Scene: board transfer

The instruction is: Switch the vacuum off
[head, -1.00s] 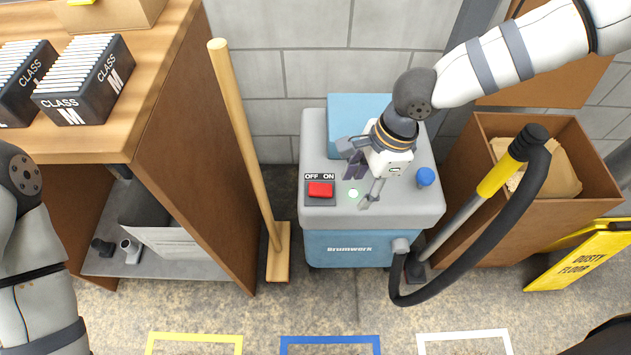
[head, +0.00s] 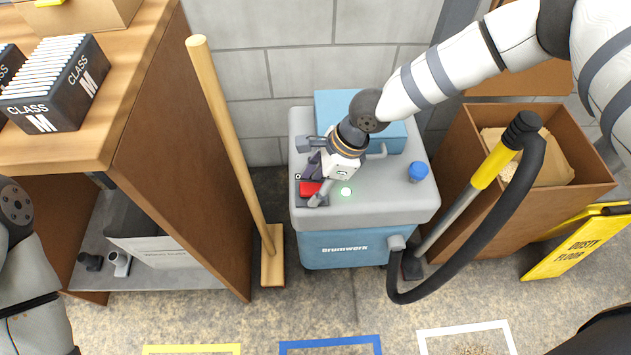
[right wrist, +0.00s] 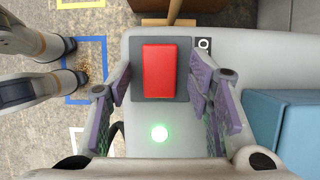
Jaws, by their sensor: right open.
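The vacuum (head: 345,250) is a grey and blue box standing by the wall. Its red rocker switch (head: 310,189) sits on the left of the grey top, partly hidden by my right gripper (head: 309,184). In the right wrist view the red switch (right wrist: 159,71) lies on a dark plate between the two open fingers, which hold nothing. A green light (head: 346,192) glows beside the switch; it also shows in the right wrist view (right wrist: 159,133). The OFF/ON label is mostly covered. My left arm shows at the left edge, but its gripper is out of view.
A blue knob (head: 418,172) stands on the vacuum's top right. The black hose (head: 505,245) loops in front on the right. A broom (head: 235,150) leans left of the vacuum, beside a wooden bench (head: 190,150). A wooden crate (head: 560,205) and yellow sign (head: 575,250) stand right.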

